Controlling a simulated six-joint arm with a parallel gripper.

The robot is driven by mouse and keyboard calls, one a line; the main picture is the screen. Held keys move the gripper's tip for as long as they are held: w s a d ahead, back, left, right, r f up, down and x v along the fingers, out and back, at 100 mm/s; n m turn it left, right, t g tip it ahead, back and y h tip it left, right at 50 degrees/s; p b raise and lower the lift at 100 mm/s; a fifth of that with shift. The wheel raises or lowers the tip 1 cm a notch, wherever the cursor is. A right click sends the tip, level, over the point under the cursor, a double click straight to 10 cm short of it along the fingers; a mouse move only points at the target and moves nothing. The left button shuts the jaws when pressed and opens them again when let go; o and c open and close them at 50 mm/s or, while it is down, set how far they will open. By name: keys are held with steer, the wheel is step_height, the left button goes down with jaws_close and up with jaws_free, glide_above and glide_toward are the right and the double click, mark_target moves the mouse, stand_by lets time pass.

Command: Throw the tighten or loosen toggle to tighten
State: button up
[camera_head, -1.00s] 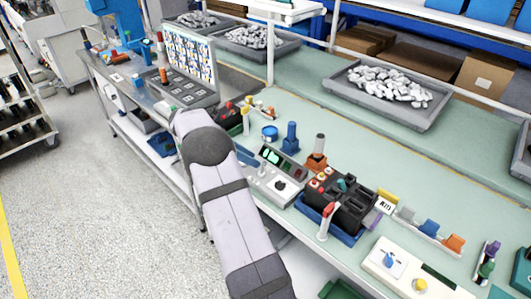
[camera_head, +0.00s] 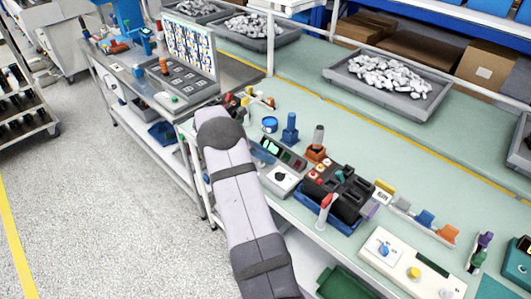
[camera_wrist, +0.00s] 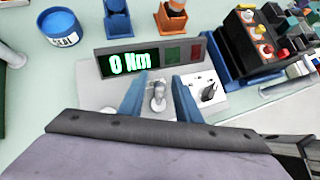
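The torque tester has a display (camera_wrist: 150,57) reading "0 Nm" in green; it also shows in the head view (camera_head: 277,150). On its pale panel in front stands a small metal toggle lever (camera_wrist: 157,97), with a black knob (camera_wrist: 208,92) to its right. My gripper (camera_wrist: 158,88) is open, its two blue fingers on either side of the toggle. I cannot tell whether either finger touches it. The panel's labels and the toggle's thrown side cannot be read. In the head view my arm hides the gripper and toggle.
Right of the tester is a black block with red and yellow buttons (camera_head: 323,173) in a blue tray. Behind stand a blue tin (camera_wrist: 60,27), a blue holder (camera_wrist: 117,20) and an orange holder (camera_wrist: 172,18). A control box (camera_head: 400,262) lies further right.

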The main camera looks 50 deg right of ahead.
mark_target(259, 165)
steer(key=shift+f, duration=0.1)
jaws_close()
steer(key=shift+a+f+b, duration=0.1)
steer(key=shift+b, duration=0.3)
steer(key=h+b, duration=0.2)
steer(key=b, duration=0.1)
steer(key=shift+a+f+b, duration=0.1)
steer(key=shift+a+b, duration=0.2)
steer(key=shift+a, duration=0.1)
steer(key=h+b, duration=0.1)
steer(key=b, duration=0.1)
steer(key=a+m+h+b, duration=0.1)
steer(key=shift+g+h+b, duration=0.35)
steer(key=shift+g+h, duration=0.05)
steer(key=h+b, duration=0.1)
steer(key=b, duration=0.1)
steer(key=a+m+h+b, duration=0.1)
steer(key=h+b, duration=0.1)
steer(key=shift+a+r+g+h+b, duration=0.25)
steer(key=shift+g+h+b, duration=0.25)
steer(key=shift+h+b, duration=0.4)
steer(key=shift+m, duration=0.3)
